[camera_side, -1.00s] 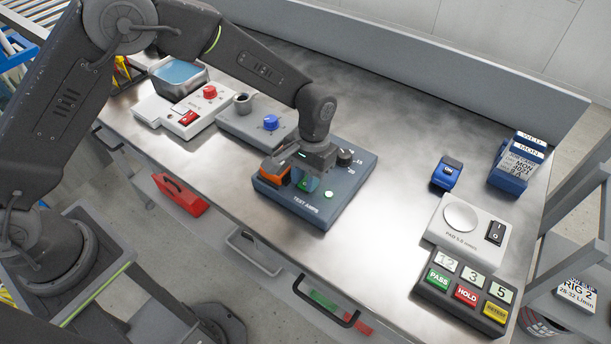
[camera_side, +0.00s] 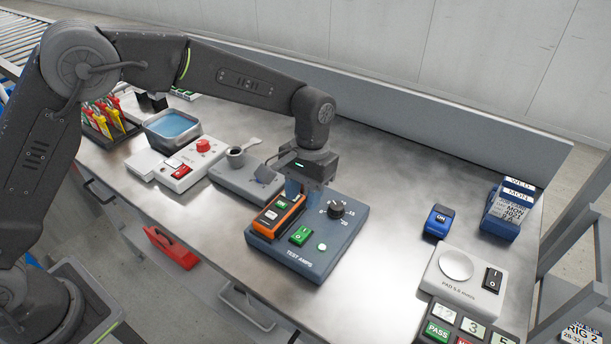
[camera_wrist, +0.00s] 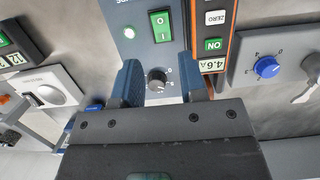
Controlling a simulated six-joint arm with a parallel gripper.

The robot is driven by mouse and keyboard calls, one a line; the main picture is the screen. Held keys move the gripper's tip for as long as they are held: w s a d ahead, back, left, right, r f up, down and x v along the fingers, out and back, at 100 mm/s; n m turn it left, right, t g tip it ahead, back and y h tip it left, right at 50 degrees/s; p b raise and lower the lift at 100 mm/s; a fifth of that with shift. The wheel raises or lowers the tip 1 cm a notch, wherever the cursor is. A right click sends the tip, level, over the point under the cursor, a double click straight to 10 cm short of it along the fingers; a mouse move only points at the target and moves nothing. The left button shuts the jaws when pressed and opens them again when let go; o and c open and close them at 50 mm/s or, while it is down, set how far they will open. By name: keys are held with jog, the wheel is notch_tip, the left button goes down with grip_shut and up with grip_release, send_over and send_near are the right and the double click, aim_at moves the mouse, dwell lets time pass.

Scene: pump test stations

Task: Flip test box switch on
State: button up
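The test box (camera_side: 318,262) is a dark blue-grey block marked TEST AMPS on the steel bench. Its green rocker switch (camera_side: 301,235), marked O and I, shows uncovered; it also shows at the top of the wrist view (camera_wrist: 161,26). I cannot tell for sure which end is pressed. The pale green lamp (camera_side: 322,247) beside it looks lit. An orange meter (camera_side: 276,216) sits on the box's left side and reads 4.6 A in the wrist view (camera_wrist: 213,64). My gripper (camera_side: 303,188) is above the box's back part; its fingers stand apart, empty.
A black knob (camera_side: 337,208) stands at the box's back right. A blue block (camera_side: 439,221) and white pad (camera_side: 456,265) stand right. Bench between is clear.

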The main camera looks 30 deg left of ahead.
jog(key=shift+w+r, duration=0.2)
jog(key=shift+r, duration=0.8)
jog(key=shift+w+r, duration=0.2)
jog(key=shift+r, duration=0.8)
jog(key=s+a+r+t, duration=0.4)
jog(key=s+a+r, duration=0.7)
jog(key=r, duration=0.2)
jog(key=s+a+f+t, duration=0.1)
jog(key=s+a+t, duration=0.2)
jog(key=s, duration=1)
jog(key=a, duration=0.3)
jog(key=shift+f+t, duration=0.2)
jog(key=shift+t, duration=0.2)
